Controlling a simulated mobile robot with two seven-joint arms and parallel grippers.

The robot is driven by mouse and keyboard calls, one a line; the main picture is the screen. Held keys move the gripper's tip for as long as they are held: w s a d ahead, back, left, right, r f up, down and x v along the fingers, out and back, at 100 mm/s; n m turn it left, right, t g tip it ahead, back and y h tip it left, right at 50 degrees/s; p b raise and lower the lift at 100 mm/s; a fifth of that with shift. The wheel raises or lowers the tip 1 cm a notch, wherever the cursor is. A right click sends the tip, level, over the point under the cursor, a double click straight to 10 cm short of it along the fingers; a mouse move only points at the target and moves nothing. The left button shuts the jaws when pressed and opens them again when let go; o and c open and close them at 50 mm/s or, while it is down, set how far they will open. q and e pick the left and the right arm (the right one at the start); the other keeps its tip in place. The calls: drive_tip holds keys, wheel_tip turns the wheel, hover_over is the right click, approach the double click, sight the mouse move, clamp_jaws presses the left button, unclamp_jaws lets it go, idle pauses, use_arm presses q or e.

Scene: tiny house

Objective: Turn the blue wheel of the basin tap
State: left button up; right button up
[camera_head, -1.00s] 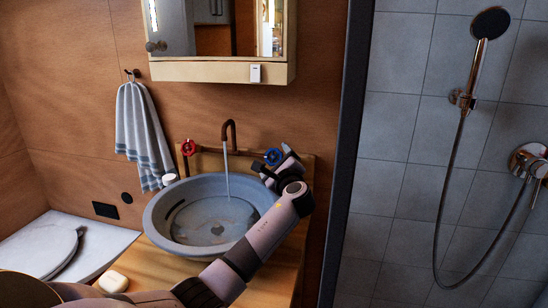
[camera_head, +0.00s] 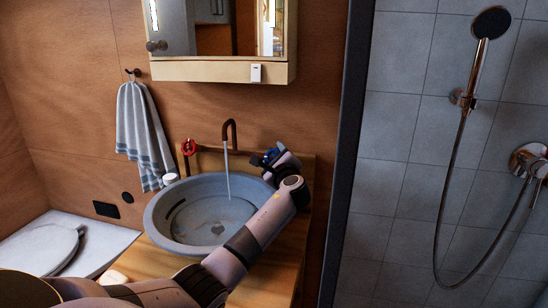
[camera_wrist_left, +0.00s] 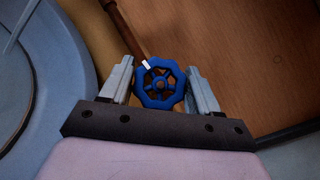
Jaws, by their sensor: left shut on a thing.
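The blue wheel (camera_wrist_left: 161,84) of the basin tap sits between the two fingers of my left gripper (camera_wrist_left: 160,82) in the left wrist view. The fingers are shut on its rim, one on each side. A white mark shows on the wheel's upper left. In the head view my left gripper (camera_head: 268,160) is at the right rear of the basin (camera_head: 158,228), and the blue wheel (camera_head: 273,154) is partly hidden by it. The copper spout (camera_head: 232,130) pours water into the basin. The red wheel (camera_head: 188,147) stands left of the spout. My right gripper is not in view.
My left arm passes over the right rim of the basin. A mirror cabinet (camera_head: 220,70) hangs above the tap. A striped towel (camera_head: 140,130) hangs at the left. A soap bar (camera_head: 113,277) lies on the wooden counter (camera_head: 275,270). A dark post stands to the right.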

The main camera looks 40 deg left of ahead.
use_arm(q)
drive_tip(key=shift+m, duration=0.3)
drive_tip(key=shift+m+t+p, duration=0.6)
drive_tip(key=shift+m+t, duration=0.3)
drive_tip(key=shift+m, duration=0.2)
drive_tip(key=shift+m+t+h+p, duration=0.3)
drive_tip(key=shift+m+t, duration=0.4)
drive_tip(key=shift+m, duration=0.5)
drive_tip(key=m+t, duration=0.1)
drive_tip(key=m, duration=0.1)
drive_tip(key=m+t+h, duration=0.1)
drive_tip(key=m, duration=0.1)
drive_tip(key=shift+h, duration=0.3)
drive_tip(key=m+t+h, duration=0.2)
drive_tip(key=m, duration=0.2)
drive_tip(key=m+t+h, duration=0.1)
drive_tip(key=m+h, duration=0.1)
drive_tip(key=m, duration=0.1)
drive_tip(key=m+t+h, duration=0.1)
drive_tip(key=m+h, duration=0.1)
drive_tip(key=m, duration=0.2)
drive_tip(key=shift+f+h+b, duration=0.1)
drive_tip(key=shift+h+b, duration=0.2)
drive_tip(key=shift+b, duration=0.05)
drive_tip(key=m+h+b, duration=0.2)
drive_tip(key=m+h, duration=0.3)
drive_tip(key=m, duration=0.2)
drive_tip(key=shift+d+m+g+b, duration=0.1)
drive_tip(key=shift+m+g+b, duration=0.2)
drive_tip(key=shift+m, duration=0.1)
